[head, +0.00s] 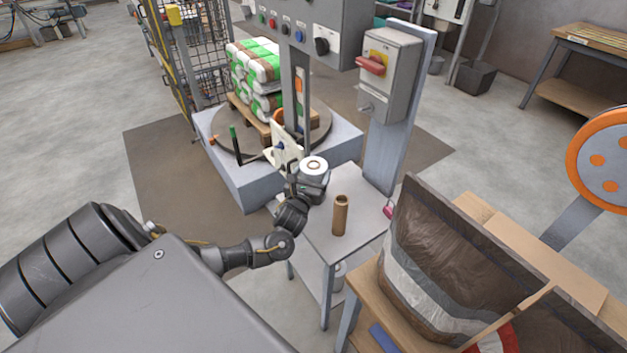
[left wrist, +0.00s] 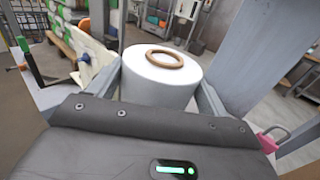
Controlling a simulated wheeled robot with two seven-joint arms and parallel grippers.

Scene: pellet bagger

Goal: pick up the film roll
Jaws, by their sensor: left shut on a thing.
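The film roll (head: 314,165) is a white cylinder with a brown cardboard core, upright in my left gripper (head: 311,181) over the far left part of the small grey table (head: 345,249). In the left wrist view the film roll (left wrist: 160,82) sits between the two fingers of my left gripper (left wrist: 160,100), one on each side. The gripper is shut on it. The underside of the roll is hidden, so I cannot tell whether it touches the table. My right gripper is not in view.
A brown cardboard tube (head: 340,216) stands on the table just right of the gripper. Behind is the turntable (head: 247,135) with a pallet of green and white bags (head: 254,75). A grey post with a red-handled switch box (head: 388,70) rises at the table's far side. A large brown bag (head: 440,255) stands right.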

